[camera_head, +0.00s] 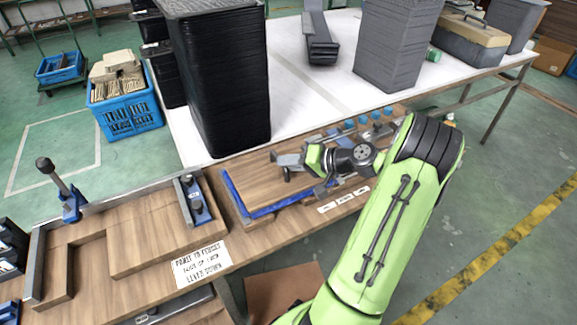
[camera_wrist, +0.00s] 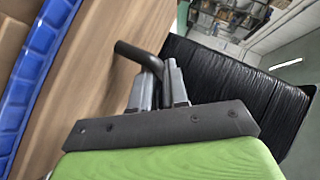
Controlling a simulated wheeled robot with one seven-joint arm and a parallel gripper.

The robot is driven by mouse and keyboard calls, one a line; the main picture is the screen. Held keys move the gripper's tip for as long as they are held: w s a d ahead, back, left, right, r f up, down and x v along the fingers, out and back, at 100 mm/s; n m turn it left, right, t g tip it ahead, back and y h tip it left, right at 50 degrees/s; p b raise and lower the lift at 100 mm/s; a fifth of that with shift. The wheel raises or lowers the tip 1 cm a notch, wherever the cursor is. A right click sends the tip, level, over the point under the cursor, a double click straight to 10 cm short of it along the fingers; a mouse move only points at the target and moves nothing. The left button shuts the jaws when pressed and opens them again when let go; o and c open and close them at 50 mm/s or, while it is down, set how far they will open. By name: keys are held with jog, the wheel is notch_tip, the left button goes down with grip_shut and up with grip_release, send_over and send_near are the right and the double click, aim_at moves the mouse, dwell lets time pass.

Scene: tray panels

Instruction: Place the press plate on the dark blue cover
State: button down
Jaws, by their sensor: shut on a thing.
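The press plate (camera_head: 258,186) is a brown wooden board on the bench, lying over the dark blue cover (camera_head: 236,197). Blue shows along the plate's left and front edges; the rest of the cover is hidden. My gripper (camera_head: 288,161) is over the plate's right part. In the wrist view, my gripper (camera_wrist: 160,88) is shut on the black bent handle (camera_wrist: 137,54) of the press plate (camera_wrist: 98,82). The blue cover's ribbed edge (camera_wrist: 35,70) runs along the left there. I cannot tell whether plate and cover touch.
A tall black stack of trays (camera_head: 220,80) stands just behind the plate. A wooden fixture (camera_head: 150,235) with blue clamps is at the left, with a white sign (camera_head: 202,263) in front. Small blue parts (camera_head: 350,124) sit behind my wrist. A grey stack (camera_head: 395,45) stands farther back.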

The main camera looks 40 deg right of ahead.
jog(key=shift+r, duration=0.1)
jog(key=c, duration=1.6)
grip_release()
jog(key=o, duration=0.5)
